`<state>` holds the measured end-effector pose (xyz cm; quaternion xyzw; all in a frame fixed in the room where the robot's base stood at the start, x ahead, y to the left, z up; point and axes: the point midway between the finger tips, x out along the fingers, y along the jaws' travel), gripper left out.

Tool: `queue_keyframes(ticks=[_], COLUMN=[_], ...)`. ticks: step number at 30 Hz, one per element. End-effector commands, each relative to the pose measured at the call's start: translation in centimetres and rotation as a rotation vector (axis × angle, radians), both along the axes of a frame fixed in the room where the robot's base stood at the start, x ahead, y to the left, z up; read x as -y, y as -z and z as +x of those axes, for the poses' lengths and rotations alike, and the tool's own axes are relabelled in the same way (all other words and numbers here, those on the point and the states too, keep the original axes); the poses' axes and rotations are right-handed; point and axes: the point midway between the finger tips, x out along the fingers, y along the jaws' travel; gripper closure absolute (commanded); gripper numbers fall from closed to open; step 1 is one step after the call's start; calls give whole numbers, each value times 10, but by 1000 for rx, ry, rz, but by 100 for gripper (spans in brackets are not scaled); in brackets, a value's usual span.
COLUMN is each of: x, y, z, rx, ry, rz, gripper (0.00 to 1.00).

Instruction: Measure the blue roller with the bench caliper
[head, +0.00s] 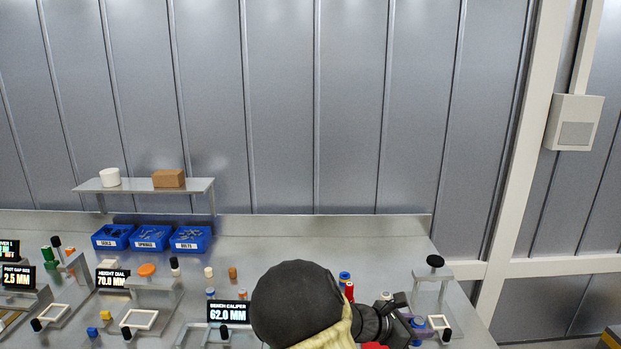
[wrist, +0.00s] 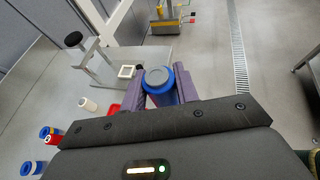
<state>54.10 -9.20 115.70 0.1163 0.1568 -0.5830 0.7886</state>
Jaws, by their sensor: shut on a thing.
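My gripper (wrist: 162,92) is shut on the blue roller (wrist: 158,76), seen in the wrist view with its pale end face toward the camera and a purple finger on each side. In the head view the blue roller (head: 417,322) shows small at the end of my arm, right of centre. The bench caliper's display (head: 228,312) reads 62.0 MM, left of my arm. The caliper body below it is cut off by the picture's bottom edge and partly behind my arm. The roller is well to the right of that display.
A stand with a black knob (head: 435,262) is right of my gripper; it also shows in the wrist view (wrist: 74,40). Other blue and red rollers (head: 346,284) and a white roller (wrist: 88,104) are nearby. Blue bins (head: 150,237) line the back, under a shelf (head: 140,186).

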Motion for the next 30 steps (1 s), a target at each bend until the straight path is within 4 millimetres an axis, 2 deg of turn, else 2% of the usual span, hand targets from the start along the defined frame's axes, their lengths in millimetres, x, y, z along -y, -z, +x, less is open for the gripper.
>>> queue_keyframes(ticks=[9, 30], x=[-19, -53], y=[55, 138], z=[-3, -9], rx=[-6, -1], ry=[-94, -281], rz=[-10, -8], gripper=[95, 95])
